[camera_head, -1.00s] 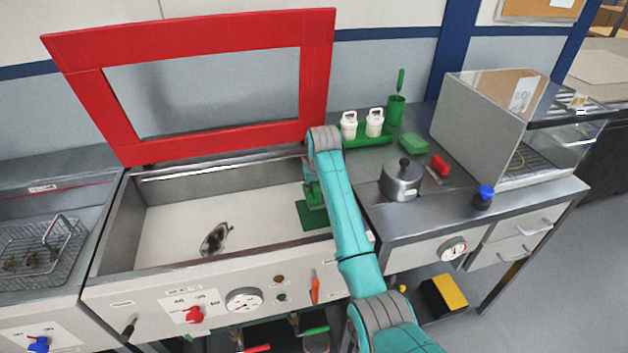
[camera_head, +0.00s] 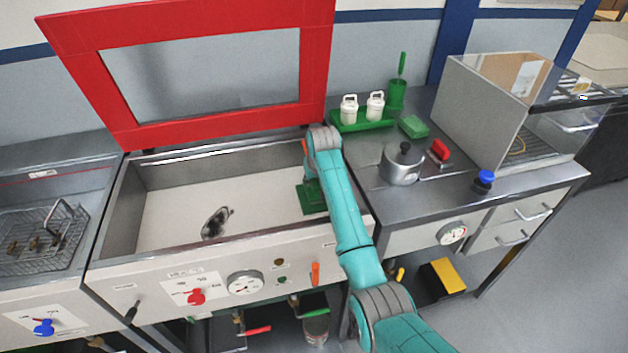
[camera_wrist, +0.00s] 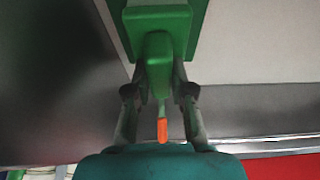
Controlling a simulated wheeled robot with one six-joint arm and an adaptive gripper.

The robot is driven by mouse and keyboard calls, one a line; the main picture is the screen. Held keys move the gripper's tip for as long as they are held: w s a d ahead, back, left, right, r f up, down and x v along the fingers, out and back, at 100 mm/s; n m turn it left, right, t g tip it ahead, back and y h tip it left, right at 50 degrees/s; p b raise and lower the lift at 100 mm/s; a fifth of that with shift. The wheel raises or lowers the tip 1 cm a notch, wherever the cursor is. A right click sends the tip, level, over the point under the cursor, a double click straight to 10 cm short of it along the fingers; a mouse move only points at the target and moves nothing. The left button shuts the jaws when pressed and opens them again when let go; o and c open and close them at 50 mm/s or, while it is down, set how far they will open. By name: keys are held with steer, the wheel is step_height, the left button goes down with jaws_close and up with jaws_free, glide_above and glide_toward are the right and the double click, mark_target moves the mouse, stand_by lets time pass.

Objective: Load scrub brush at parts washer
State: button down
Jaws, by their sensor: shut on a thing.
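The scrub brush (camera_head: 312,197) is a green block with a green handle. In the head view it is at the right end of the open parts washer's basin (camera_head: 170,217), low near the pale floor; I cannot tell whether it touches. My gripper (camera_wrist: 160,92) is shut on its handle, with one dark finger on each side in the wrist view. The brush block (camera_wrist: 160,25) is beyond the fingertips there. In the head view my teal arm and wrist hide most of the gripper. An orange piece (camera_wrist: 162,130) shows between the fingers.
The red-framed lid (camera_head: 215,130) stands raised behind the basin. A dark nozzle-like part (camera_head: 215,222) is on the basin floor. A lidded metal pot (camera_head: 403,165), green sponge (camera_head: 413,126) and green tray (camera_head: 350,127) with white bottles stand on the right counter.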

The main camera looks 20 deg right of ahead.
mark_target(314, 180)
steer(key=shift+f, duration=0.6)
stand_by(1.7)
steer(key=shift+r, duration=3.55)
